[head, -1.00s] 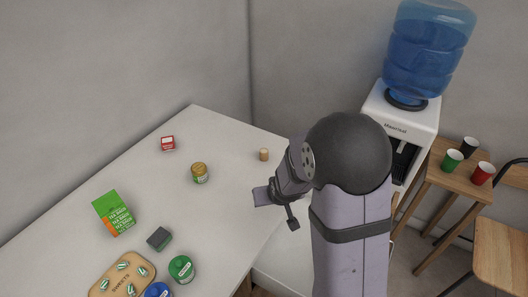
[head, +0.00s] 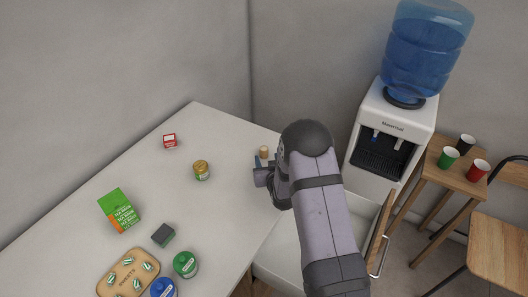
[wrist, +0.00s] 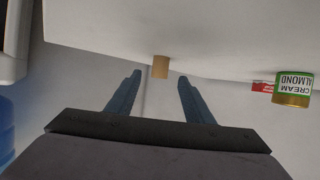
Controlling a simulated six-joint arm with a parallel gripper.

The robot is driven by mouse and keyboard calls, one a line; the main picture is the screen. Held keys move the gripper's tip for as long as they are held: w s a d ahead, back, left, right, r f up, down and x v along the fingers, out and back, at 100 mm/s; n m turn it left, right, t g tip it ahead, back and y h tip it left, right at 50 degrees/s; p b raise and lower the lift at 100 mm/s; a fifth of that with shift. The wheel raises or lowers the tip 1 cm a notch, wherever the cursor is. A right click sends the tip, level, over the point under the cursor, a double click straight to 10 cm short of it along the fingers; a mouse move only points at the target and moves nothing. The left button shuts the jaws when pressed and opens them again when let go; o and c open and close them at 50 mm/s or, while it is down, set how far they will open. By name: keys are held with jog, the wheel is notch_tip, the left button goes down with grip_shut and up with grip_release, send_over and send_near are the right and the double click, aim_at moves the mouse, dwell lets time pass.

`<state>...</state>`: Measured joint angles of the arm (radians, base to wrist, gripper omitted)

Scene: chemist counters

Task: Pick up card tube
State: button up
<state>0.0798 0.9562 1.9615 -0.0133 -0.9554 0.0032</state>
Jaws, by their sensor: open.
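The card tube (head: 264,152) is a small tan cylinder standing upright near the far right corner of the white counter. It also shows in the wrist view (wrist: 160,67), beyond and roughly between my fingertips. My gripper (head: 259,170) is open and empty, just on the near side of the tube in the head view. In the wrist view, its two blue-grey fingers (wrist: 159,78) are spread apart. I cannot tell whether a finger touches the tube.
A gold-lidded jar (head: 202,171) and a red box (head: 170,141) stand left of the tube. A green carton (head: 119,210), a dark block (head: 163,235), a tray (head: 104,289) and lidded tubs (head: 186,264) sit nearer. The counter around the tube is clear.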

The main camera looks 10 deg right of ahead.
aim_at(265, 154)
jog(key=shift+w+f, duration=0.2)
jog(key=shift+w, duration=0.3)
jog(key=shift+p+x, duration=1.4)
jog(key=shift+x, duration=1.2)
jog(key=shift+s+f, duration=0.1)
jog(key=shift+f, duration=0.05)
jog(key=c, duration=1.1)
